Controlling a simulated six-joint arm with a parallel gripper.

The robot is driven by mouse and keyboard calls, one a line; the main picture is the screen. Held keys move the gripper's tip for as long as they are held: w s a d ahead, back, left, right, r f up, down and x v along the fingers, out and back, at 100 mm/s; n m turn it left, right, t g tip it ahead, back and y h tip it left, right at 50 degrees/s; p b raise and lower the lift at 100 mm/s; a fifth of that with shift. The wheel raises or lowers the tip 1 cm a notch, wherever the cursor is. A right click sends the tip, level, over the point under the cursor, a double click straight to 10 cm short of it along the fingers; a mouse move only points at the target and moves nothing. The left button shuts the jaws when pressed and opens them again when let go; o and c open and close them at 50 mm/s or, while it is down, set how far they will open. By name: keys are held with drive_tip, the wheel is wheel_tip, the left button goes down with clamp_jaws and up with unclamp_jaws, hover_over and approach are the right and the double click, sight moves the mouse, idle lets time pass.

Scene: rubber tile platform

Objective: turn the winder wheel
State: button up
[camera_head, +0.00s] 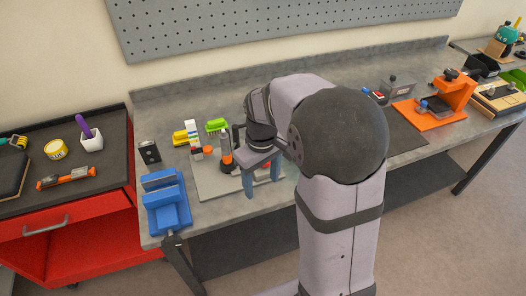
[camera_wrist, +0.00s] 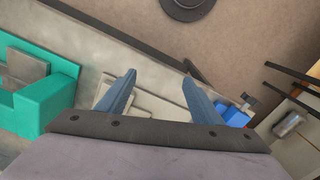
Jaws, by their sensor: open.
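My gripper (camera_head: 262,188) is open, its two blue-grey fingers pointing down over the grey board on the workbench (camera_head: 225,205). Nothing shows between the fingers. In the wrist view my gripper (camera_wrist: 158,76) also shows spread and empty, with pale flat surfaces behind it. A black and orange upright device (camera_head: 226,152) stands on the board just left of my gripper. I cannot make out a winder wheel for sure; my arm and gripper cover part of the board.
A blue vise (camera_head: 168,208) stands at the bench's front left corner. Yellow and green pieces (camera_head: 217,125) lie behind the board. A teal block (camera_wrist: 38,108) is left in the wrist view. An orange press (camera_head: 440,105) stands far right. A red cart (camera_head: 90,240) adjoins the bench at left.

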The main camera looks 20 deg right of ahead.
drive_tip(key=w+d+n, duration=0.1)
drive_tip(key=w+d, duration=0.1)
drive_tip(key=w, duration=0.3)
drive_tip(key=w+d+n, duration=0.2)
drive_tip(key=w, duration=0.3)
drive_tip(key=w+d+n, duration=0.2)
drive_tip(key=w, duration=0.3)
drive_tip(key=shift+d, duration=0.2)
drive_tip(key=shift+f+p, duration=1.45)
drive_tip(key=shift+f, duration=2.2)
drive_tip(key=c, duration=1.1)
